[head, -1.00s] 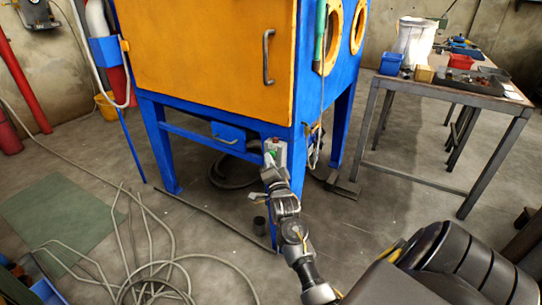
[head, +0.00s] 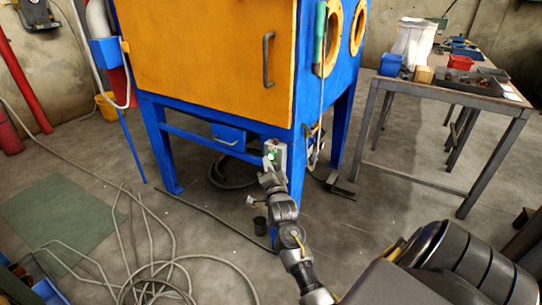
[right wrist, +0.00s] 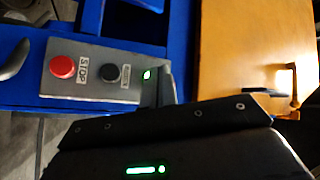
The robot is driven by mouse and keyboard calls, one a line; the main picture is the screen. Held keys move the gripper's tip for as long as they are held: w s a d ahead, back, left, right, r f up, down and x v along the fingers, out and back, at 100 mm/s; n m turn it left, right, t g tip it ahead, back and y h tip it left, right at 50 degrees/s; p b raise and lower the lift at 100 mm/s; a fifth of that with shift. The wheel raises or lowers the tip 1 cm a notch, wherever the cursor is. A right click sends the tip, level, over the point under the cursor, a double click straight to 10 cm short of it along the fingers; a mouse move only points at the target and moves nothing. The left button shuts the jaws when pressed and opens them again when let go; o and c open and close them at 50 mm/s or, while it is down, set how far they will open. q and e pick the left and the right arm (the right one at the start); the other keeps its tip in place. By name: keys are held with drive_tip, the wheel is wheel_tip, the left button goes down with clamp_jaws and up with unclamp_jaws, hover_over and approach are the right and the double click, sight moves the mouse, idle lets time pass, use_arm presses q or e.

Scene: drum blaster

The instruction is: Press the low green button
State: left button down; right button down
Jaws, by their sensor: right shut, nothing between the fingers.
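A small grey control box (head: 281,153) is fixed at the blue frame's near corner, below the orange door. A green lit spot, the green button (head: 271,156), shows on its front in the head view. In the right wrist view the box (right wrist: 105,87) carries a red STOP button, a black button and the green lit spot (right wrist: 148,74). My right gripper (head: 268,179) is shut and empty, just below the box. In the right wrist view its fingers (right wrist: 163,88) are close beside the green spot; I cannot tell whether they touch the box. My left gripper is out of view.
The blue and orange cabinet (head: 210,50) stands directly behind the box. A grey hose (head: 150,275) lies coiled on the floor at the left. A metal table (head: 440,88) with trays stands at the right.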

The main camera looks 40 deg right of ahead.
idle(0.3)
drive_tip(key=a, duration=0.1)
drive_tip(key=s+a+p, duration=0.1)
drive_tip(key=a, duration=0.1)
drive_tip(key=a+p, duration=0.1)
drive_tip(key=shift+s+a, duration=0.25)
drive_tip(key=shift+a, duration=0.15)
idle(0.8)
